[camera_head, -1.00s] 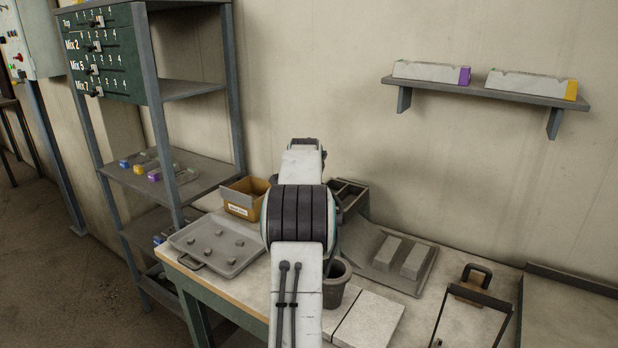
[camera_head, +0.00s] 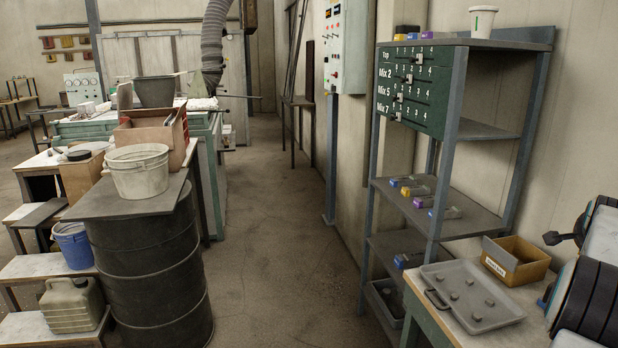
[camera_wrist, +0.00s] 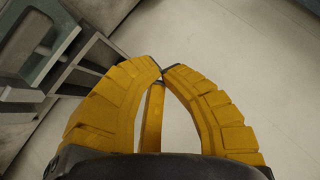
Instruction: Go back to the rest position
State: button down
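My gripper (camera_wrist: 162,72) shows in the wrist view. Its yellow ribbed fingers are closed, with the tips together or almost so, and nothing is held between them. In the head view only part of my arm shows, at the right edge beside the work table, and the gripper is out of that picture. No ladle is seen in either view.
A grey compartment rack (camera_wrist: 82,75) lies left of the fingers in the wrist view. In the head view, a grey tray (camera_head: 490,318) and a cardboard box (camera_head: 520,262) are near my arm. A shelf unit (camera_head: 500,225) stands behind them. A black drum (camera_head: 150,275) is left of the clear aisle (camera_head: 280,250).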

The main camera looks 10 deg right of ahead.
jog(key=s+a+f+n+g+y, duration=0.2)
jog(key=s+a+f+n+y, duration=0.2)
jog(key=a+f, duration=0.45)
jog(key=s+a+f+n+g+y, duration=0.25)
jog(key=s+a+f+n, duration=0.2)
jog(key=a+f, duration=0.4)
jog(key=s+a+r+n+y, duration=0.1)
jog(key=a+n, duration=0.3)
jog(key=a, duration=0.9)
jog(key=s+a+r+n+t+y, duration=0.1)
jog(key=s+a+r+n, duration=0.1)
jog(key=a, duration=1.1)
jog(key=s+a+r+n+t+y, duration=0.1)
jog(key=s+a+n, duration=0.3)
jog(key=a, duration=0.9)
jog(key=shift+a+r+n, duration=0.3)
jog(key=shift+r+n, duration=0.2)
jog(key=shift+n, duration=0.85)
